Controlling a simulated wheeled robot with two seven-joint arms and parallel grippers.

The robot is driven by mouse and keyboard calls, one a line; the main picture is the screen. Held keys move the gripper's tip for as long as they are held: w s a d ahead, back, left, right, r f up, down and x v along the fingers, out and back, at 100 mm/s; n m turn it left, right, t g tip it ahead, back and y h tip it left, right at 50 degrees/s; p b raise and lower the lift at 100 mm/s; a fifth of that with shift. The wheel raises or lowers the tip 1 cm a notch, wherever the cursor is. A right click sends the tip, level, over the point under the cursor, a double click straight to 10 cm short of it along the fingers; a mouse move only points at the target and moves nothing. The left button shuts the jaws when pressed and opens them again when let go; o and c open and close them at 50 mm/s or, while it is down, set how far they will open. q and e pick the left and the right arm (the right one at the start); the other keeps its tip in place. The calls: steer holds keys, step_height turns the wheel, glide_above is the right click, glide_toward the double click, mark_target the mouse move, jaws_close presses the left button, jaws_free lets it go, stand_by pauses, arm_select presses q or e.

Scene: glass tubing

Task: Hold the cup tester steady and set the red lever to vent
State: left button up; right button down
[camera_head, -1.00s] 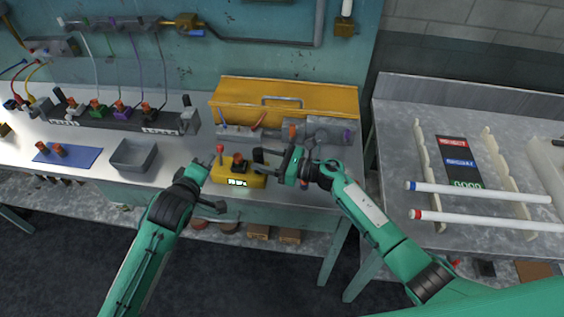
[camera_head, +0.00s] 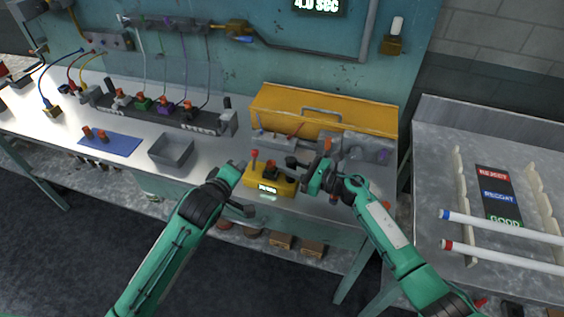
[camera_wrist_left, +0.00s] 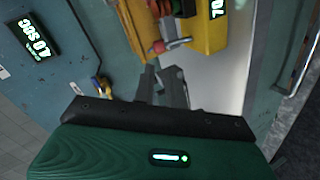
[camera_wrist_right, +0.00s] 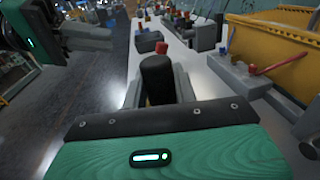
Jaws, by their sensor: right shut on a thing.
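The cup tester (camera_head: 284,185) is a yellow box with a lit display, standing near the bench's front edge. Its red-knobbed lever (camera_head: 255,154) stands up at its left side. A black upright part (camera_head: 270,171) is on its top. My right gripper (camera_head: 293,163) is shut on that black part (camera_wrist_right: 157,78), which hides much of the yellow body in the right wrist view. My left gripper (camera_head: 241,168) is just left of the tester, empty and apart from the lever. In the left wrist view its fingers (camera_wrist_left: 162,80) look slightly apart, with the red lever (camera_wrist_left: 178,44) just beyond them.
A yellow toolbox (camera_head: 330,110) stands behind the tester. A grey bin (camera_head: 171,153) and a blue mat (camera_head: 112,145) lie to the left. A wall display (camera_head: 320,6) reads 4.0 SEC. White tubes (camera_head: 505,226) rest on the side table at right.

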mark_target(254, 161)
arm_select(q)
steer(key=shift+w+a+f, duration=0.15)
steer(key=shift+w+f, duration=0.05)
steer(key=shift+f, duration=0.05)
jaws_close()
steer(key=w+a+n+g+h, duration=0.1)
steer(key=w+a+g+h, duration=0.2)
steer(key=w+a+h, duration=0.2)
steer(key=shift+w+a+f+n+h, duration=0.35)
steer(key=shift+w+a, duration=0.8)
steer(key=shift+a, duration=0.45)
steer(key=shift+f, duration=0.1)
steer(key=x, duration=1)
steer(key=shift+s+f, duration=0.1)
steer(key=shift+s+d, duration=0.25)
steer(key=shift+s, duration=0.05)
steer(key=shift+s+d+r, duration=0.25)
steer(key=shift+s+d, duration=0.15)
steer(key=shift+s, duration=0.25)
steer(key=shift+s+d+r, duration=0.3)
steer(key=shift+s+d, duration=0.1)
steer(key=shift+s, duration=0.25)
